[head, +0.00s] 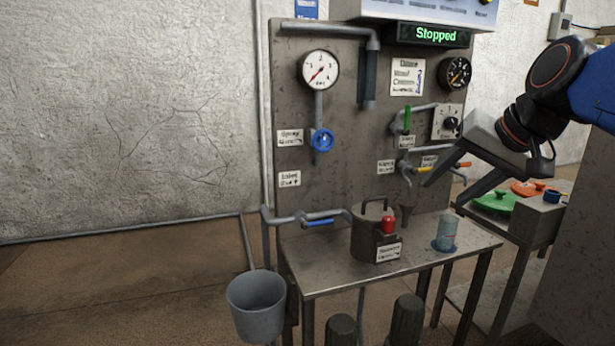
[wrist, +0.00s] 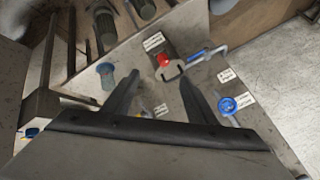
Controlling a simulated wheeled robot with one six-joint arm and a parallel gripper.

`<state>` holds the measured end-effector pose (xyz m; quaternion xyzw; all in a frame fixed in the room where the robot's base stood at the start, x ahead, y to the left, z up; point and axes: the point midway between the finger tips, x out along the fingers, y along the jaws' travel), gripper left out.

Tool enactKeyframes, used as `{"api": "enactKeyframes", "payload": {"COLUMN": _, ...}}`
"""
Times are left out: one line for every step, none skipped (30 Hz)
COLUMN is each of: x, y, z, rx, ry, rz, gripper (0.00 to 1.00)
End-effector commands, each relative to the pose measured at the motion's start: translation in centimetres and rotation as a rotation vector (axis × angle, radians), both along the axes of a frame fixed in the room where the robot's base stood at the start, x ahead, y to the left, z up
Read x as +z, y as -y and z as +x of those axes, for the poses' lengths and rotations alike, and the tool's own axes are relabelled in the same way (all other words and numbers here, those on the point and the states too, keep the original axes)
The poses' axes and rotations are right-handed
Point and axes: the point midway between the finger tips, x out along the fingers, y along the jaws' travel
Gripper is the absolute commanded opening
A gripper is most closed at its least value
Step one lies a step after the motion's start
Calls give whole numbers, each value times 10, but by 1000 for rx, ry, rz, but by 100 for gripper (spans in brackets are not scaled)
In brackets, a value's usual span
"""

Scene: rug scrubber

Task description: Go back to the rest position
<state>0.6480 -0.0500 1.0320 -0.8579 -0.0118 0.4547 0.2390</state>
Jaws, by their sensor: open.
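My gripper (head: 446,176) is open and empty. In the head view it hangs in the air at the right, in front of the panel's right side and above the right part of the small metal table (head: 330,274). In the wrist view its two dark fingers (wrist: 158,88) stand apart with nothing between them. The grey panel (head: 345,190) behind carries a blue hand wheel (head: 322,140), gauges, a green-handled valve (head: 407,118) and yellow and orange handles. A display (head: 436,35) at the top reads "Stopped".
A dark canister (head: 366,238) with a red knob (head: 388,225) and a clear bluish cup (head: 447,233) stand on the table. A grey bucket (head: 257,305) is at its left. A side table at the right holds green (head: 497,202) and orange (head: 525,188) discs. The floor at left is clear.

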Motion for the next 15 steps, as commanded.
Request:
{"api": "enactKeyframes", "payload": {"x": -28, "y": -2, "z": -17, "rx": 18, "ry": -22, "rz": -36, "gripper": 52}}
{"api": "enactKeyframes", "payload": {"x": -44, "y": -2, "z": -26, "rx": 29, "ry": -34, "rz": -61, "gripper": 52}}
{"api": "enactKeyframes", "payload": {"x": -66, "y": -1, "z": -38, "rx": 44, "ry": -50, "rz": -94, "gripper": 52}}
{"api": "enactKeyframes", "payload": {"x": -82, "y": 0, "z": -47, "rx": 56, "ry": -61, "rz": -120, "gripper": 52}}
{"api": "enactKeyframes", "payload": {"x": -98, "y": 1, "z": -56, "rx": 70, "ry": -72, "rz": -144, "gripper": 52}}
{"api": "enactKeyframes", "payload": {"x": -120, "y": 2, "z": -68, "rx": 86, "ry": -87, "rz": -177, "gripper": 52}}
{"api": "enactKeyframes", "payload": {"x": -136, "y": 3, "z": -78, "rx": 101, "ry": -98, "rz": -201, "gripper": 52}}
{"api": "enactKeyframes", "payload": {"x": -151, "y": 4, "z": -87, "rx": 116, "ry": -107, "rz": -226, "gripper": 52}}
{"api": "enactKeyframes", "payload": {"x": -170, "y": 6, "z": -98, "rx": 134, "ry": -119, "rz": -257, "gripper": 52}}
{"api": "enactKeyframes", "payload": {"x": -184, "y": 8, "z": -107, "rx": 149, "ry": -128, "rz": -279, "gripper": 52}}
{"api": "enactKeyframes", "payload": {"x": -198, "y": 9, "z": -115, "rx": 162, "ry": -136, "rz": -299, "gripper": 52}}
{"api": "enactKeyframes", "payload": {"x": -213, "y": 11, "z": -124, "rx": 180, "ry": -145, "rz": -326, "gripper": 52}}
{"api": "enactKeyframes", "payload": {"x": -224, "y": 12, "z": -131, "rx": 191, "ry": -151, "rz": -342, "gripper": 52}}
{"api": "enactKeyframes", "payload": {"x": -234, "y": 14, "z": -137, "rx": 203, "ry": -157, "rz": -359, "gripper": 52}}
{"api": "enactKeyframes", "payload": {"x": -245, "y": 15, "z": -143, "rx": 216, "ry": -164, "rz": -376, "gripper": 52}}
